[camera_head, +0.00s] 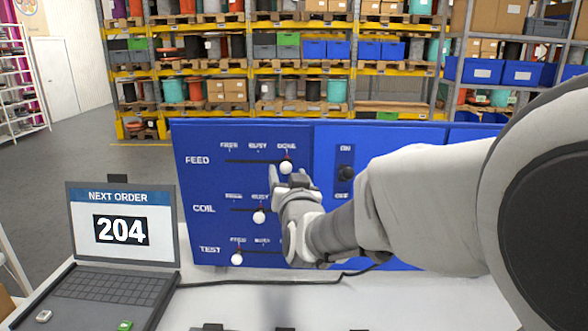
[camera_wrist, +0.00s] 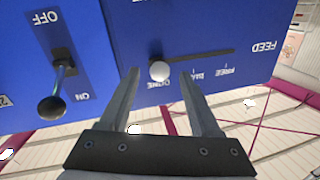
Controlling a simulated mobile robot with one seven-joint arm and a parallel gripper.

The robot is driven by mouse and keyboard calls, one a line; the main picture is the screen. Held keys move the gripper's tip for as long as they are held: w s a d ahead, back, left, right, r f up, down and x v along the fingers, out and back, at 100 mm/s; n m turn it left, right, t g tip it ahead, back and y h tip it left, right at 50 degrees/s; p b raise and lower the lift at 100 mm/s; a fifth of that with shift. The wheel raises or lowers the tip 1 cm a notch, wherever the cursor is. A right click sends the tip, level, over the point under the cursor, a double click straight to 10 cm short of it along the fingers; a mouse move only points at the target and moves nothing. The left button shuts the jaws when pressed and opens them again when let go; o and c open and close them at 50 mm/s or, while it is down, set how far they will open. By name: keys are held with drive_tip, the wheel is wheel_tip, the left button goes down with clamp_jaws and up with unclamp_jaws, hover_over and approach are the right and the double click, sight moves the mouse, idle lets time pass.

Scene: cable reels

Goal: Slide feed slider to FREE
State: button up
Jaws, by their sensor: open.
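The feed slider (camera_head: 286,168) is a white knob at the right end of the top slot on the blue panel (camera_head: 190,180), under the DONE label. FREE is at the slot's left end and BUSY in the middle. Contact with the knob cannot be told.
The coil slider (camera_head: 259,216) stands near BUSY and the test slider (camera_head: 237,258) near FREE. An ON/OFF switch (camera_head: 346,173) is right of the feed slot. A laptop (camera_head: 122,240) reading 204 stands at the left on the white table (camera_head: 260,305).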

drive_tip(key=shift+w+a, duration=0.1)
drive_tip(key=shift+w, duration=0.65)
clamp_jaws()
idle(1.0)
